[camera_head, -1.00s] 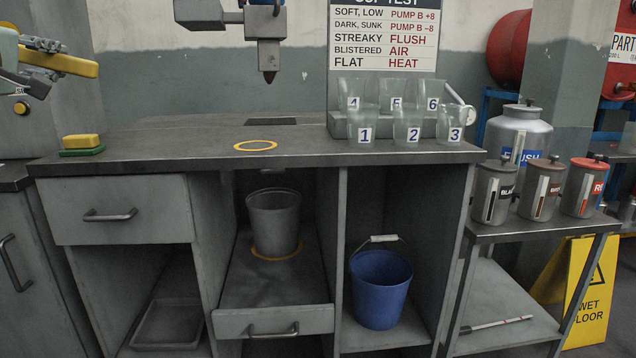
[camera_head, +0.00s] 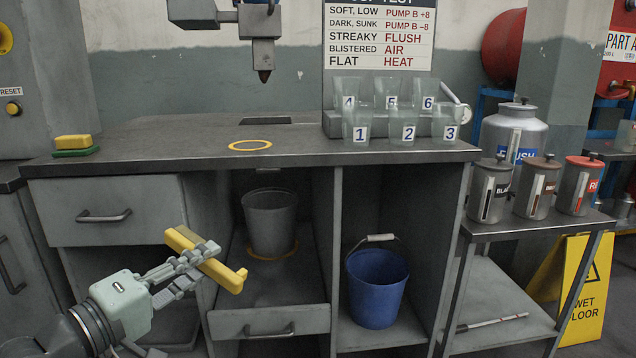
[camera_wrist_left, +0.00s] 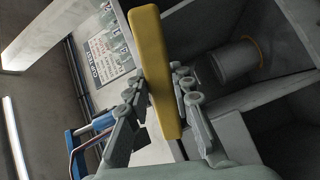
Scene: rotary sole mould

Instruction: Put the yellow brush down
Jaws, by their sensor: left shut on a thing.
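The yellow brush (camera_head: 222,274) is a long yellow bar with a small hooked end, held tilted in my left gripper (camera_head: 198,262). The gripper is shut on its middle, in front of the bench's left part and below the bench top. In the left wrist view the brush (camera_wrist_left: 150,50) stands between the two fingers (camera_wrist_left: 158,88), its yellow side towards the camera. Any bristles are hidden. My right gripper is not in view.
The grey bench top (camera_head: 190,150) is mostly clear. On it are a yellow-green sponge (camera_head: 73,145), a yellow ring (camera_head: 250,145) and numbered cups (camera_head: 402,125). Below stand a grey bucket (camera_head: 270,225) and a blue bucket (camera_head: 377,290). An open drawer (camera_head: 265,320) sticks out low.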

